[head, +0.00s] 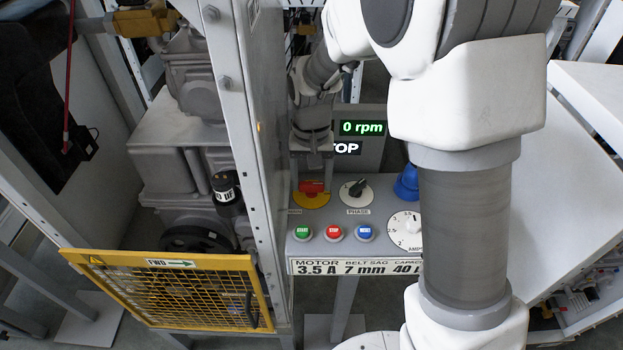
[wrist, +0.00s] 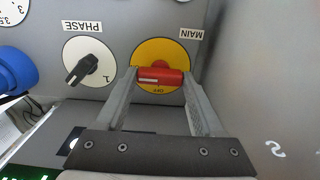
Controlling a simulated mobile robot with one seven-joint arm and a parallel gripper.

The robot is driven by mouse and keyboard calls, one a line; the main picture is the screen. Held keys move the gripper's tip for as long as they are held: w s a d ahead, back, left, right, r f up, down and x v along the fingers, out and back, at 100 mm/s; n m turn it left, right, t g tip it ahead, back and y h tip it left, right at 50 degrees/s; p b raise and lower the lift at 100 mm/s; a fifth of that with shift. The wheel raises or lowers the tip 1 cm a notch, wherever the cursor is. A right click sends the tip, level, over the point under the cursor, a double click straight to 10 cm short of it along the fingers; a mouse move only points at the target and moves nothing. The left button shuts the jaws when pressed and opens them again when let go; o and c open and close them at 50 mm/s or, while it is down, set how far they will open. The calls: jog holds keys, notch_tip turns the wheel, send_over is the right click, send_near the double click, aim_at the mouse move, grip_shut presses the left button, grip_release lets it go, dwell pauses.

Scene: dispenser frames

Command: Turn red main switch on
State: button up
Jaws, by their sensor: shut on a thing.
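The red main switch (head: 312,186) sits on a yellow round plate (head: 311,201) at the left of the grey control panel. In the wrist view the red handle (wrist: 160,77) lies crosswise on its yellow plate (wrist: 160,52), with "OFF" readable at the plate's edge nearest my gripper and "MAIN" printed beside it. My gripper (wrist: 160,80) has its two fingers at the two ends of the red handle, closed on it. In the head view my gripper (head: 312,170) reaches down to the switch, and its fingertips are small there.
The black phase knob (head: 356,189) is right of the switch. Green (head: 302,232), red (head: 333,232) and blue (head: 364,232) buttons line the front. The display (head: 361,128) reads 0 rpm. A grey cabinet wall (wrist: 265,95) stands close beside my gripper. A yellow mesh guard (head: 190,295) is lower left.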

aim_at(314, 185)
dwell(0.3)
jog(key=o, duration=1.4)
notch_tip(314, 185, up, 18)
jog(key=shift+f+p, duration=0.25)
jog(key=shift+p, duration=0.1)
jog(key=s+d+t, duration=0.2)
jog(key=s+d, duration=0.2)
jog(key=s, duration=0.2)
jog(key=s+d+t, duration=0.1)
jog(key=s+d, duration=0.3)
jog(key=s, duration=0.3)
jog(key=s+d+r+t, duration=0.1)
jog(key=s+d+t, duration=0.1)
jog(key=s+d, duration=0.2)
jog(key=shift+s+d+r+n+t, duration=0.1)
jog(key=shift+s+d+n+t, duration=0.05)
jog(key=shift+s, duration=0.5)
jog(key=shift+s+d+n+t, duration=0.15)
jog(key=shift+s, duration=0.45)
